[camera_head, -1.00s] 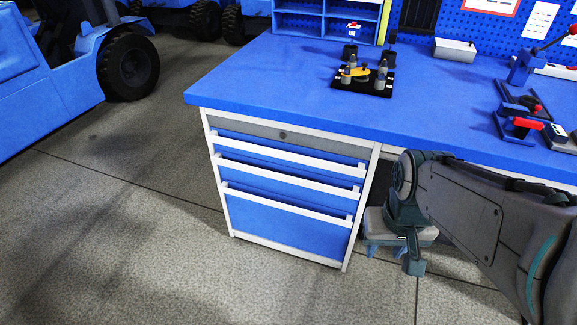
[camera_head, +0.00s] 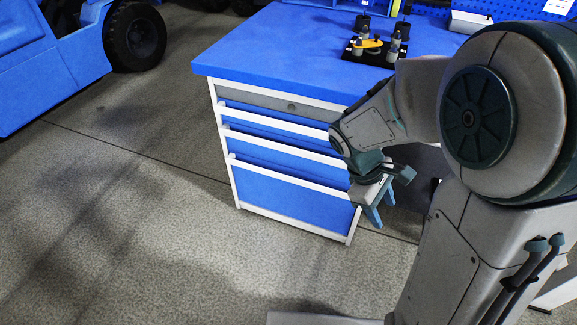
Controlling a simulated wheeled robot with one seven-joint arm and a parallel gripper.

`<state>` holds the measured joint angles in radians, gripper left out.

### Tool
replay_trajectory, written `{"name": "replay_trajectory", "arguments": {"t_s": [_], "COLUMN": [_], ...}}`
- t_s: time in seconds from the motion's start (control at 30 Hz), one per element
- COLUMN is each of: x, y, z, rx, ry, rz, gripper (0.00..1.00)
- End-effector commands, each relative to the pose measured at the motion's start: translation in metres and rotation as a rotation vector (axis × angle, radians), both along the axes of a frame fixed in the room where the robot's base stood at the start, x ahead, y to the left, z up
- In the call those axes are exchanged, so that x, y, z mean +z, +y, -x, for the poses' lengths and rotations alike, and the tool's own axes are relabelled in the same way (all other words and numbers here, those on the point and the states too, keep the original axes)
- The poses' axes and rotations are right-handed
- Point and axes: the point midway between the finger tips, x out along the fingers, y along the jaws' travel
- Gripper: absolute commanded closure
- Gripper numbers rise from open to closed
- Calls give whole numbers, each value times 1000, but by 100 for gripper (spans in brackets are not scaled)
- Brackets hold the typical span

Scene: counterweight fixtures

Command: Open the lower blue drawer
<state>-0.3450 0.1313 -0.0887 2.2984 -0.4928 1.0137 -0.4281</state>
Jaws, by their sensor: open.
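The lower blue drawer (camera_head: 285,200) is the tallest, bottom front of the cabinet under the blue workbench. It looks shut, with a long white handle bar (camera_head: 275,170) along its top edge. My gripper (camera_head: 382,213) points down in front of the cabinet's right side, near the right end of this drawer. Its two blue fingers are apart, with nothing seen between them. My gripper and wrist cover the right ends of the drawers and handles. I cannot tell the gap between my fingers and the handle.
Above are other blue drawers (camera_head: 270,150) with white handles and a grey top drawer (camera_head: 250,97) with a lock; all look shut. The workbench top (camera_head: 290,45) holds a black fixture (camera_head: 375,48). A blue vehicle (camera_head: 60,60) stands far left. The floor (camera_head: 130,230) left of the cabinet is clear.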

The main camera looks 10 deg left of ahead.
Motion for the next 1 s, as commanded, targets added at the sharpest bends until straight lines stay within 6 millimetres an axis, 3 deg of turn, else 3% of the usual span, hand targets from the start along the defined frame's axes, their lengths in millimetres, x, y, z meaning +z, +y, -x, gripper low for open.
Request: {"name": "replay_trajectory", "arguments": {"t_s": [0.27,0.47,0.7,1.0], "x": [-46,-80,-128,-201], "y": [24,54,109,200], "z": [-53,-91,-128,-148], "rx": [540,907,1318,1743], "ry": [277,482,739,1072], "rz": [278,506,829,1334], "gripper": [51,51,51,51]}}
